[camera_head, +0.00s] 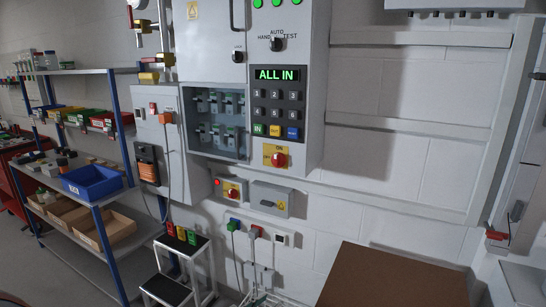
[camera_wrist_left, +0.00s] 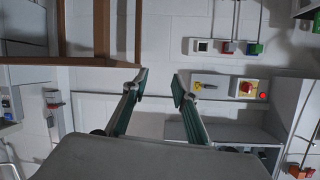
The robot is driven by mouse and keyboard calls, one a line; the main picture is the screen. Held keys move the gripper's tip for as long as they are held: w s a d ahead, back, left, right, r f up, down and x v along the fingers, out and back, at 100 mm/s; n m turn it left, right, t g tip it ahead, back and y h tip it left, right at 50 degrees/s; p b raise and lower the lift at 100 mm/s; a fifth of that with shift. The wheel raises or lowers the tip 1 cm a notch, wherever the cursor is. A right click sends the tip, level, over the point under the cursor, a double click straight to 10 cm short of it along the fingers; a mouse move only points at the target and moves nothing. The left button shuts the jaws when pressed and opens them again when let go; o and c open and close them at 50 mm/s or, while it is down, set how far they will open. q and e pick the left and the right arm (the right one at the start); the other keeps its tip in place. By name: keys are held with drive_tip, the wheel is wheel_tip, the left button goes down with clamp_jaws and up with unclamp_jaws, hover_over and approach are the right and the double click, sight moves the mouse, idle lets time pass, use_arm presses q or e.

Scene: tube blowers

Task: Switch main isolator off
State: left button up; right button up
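Two red rotary switches on yellow plates show in the head view. One (camera_head: 279,159) is at the bottom of the grey control cabinet, with "ON" above its knob. The other (camera_head: 232,192) is on a small grey wall box below, beside a lit red lamp. I cannot read which is named main isolator. The lower switch also shows, inverted, in the left wrist view (camera_wrist_left: 248,88). My left gripper (camera_wrist_left: 161,80) is open and empty, its fingertips apart and not touching the switch, which lies to their right. Neither gripper shows in the head view.
Coloured sockets (camera_head: 234,225) with cables sit below. A brown-topped table (camera_head: 395,278) stands at front right, a step stool (camera_head: 178,265) and shelving with a blue bin (camera_head: 92,182) at left.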

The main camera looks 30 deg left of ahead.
use_arm(q)
drive_tip(key=w+a+r+n+t+y+p, duration=0.1)
drive_tip(key=w+a+r, duration=0.2)
drive_tip(key=w+r, duration=0.5)
drive_tip(key=w+a+r+n+t+p, duration=0.1)
drive_tip(key=w+a+r, duration=0.3)
drive_tip(key=r, duration=0.7)
drive_tip(key=t+p, duration=0.1)
drive_tip(key=t, duration=0.1)
approach(275, 159)
drive_tip(key=shift+n, duration=0.4)
drive_tip(key=w, duration=0.7)
drive_tip(key=shift+d+f+p, duration=0.1)
drive_tip(key=shift+p, duration=0.3)
drive_tip(key=shift+w, duration=0.7)
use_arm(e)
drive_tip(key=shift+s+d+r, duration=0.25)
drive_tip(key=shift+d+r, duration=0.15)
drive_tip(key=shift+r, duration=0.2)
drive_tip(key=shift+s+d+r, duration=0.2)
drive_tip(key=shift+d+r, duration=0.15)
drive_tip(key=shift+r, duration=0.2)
use_arm(q)
clamp_jaws()
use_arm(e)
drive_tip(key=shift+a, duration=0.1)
